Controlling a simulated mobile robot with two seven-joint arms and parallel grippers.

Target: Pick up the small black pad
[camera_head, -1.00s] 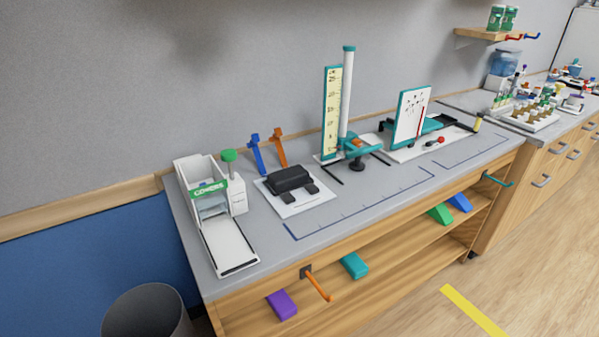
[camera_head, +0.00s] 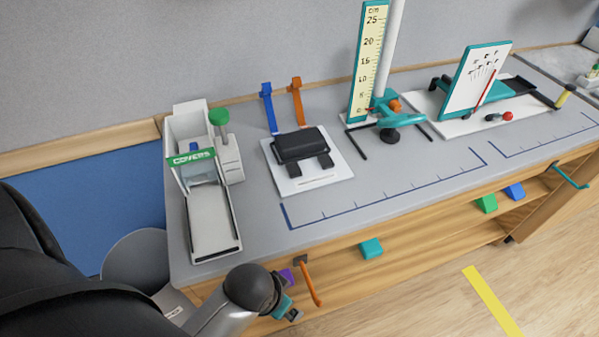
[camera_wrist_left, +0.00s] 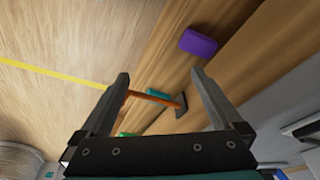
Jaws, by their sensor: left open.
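A black block (camera_head: 300,144) with small black pads (camera_head: 325,160) at its front lies on a white plate (camera_head: 333,172) on the bench. Which black piece is the task's small pad, I cannot tell for sure. My left gripper (camera_head: 288,308) is low at the bench's front edge, well below and in front of the plate, partly hidden by its own wrist. In the left wrist view my left gripper (camera_wrist_left: 158,76) is open, with nothing between its fingers. The black pads are not seen there. My right gripper is not in view.
A white COVERS dispenser (camera_head: 191,158) stands left of the plate, with a green-topped bottle (camera_head: 223,140) between. A ruler stand (camera_head: 368,65) is to the right. An orange hook (camera_head: 309,281) sticks out from the bench front near my left gripper.

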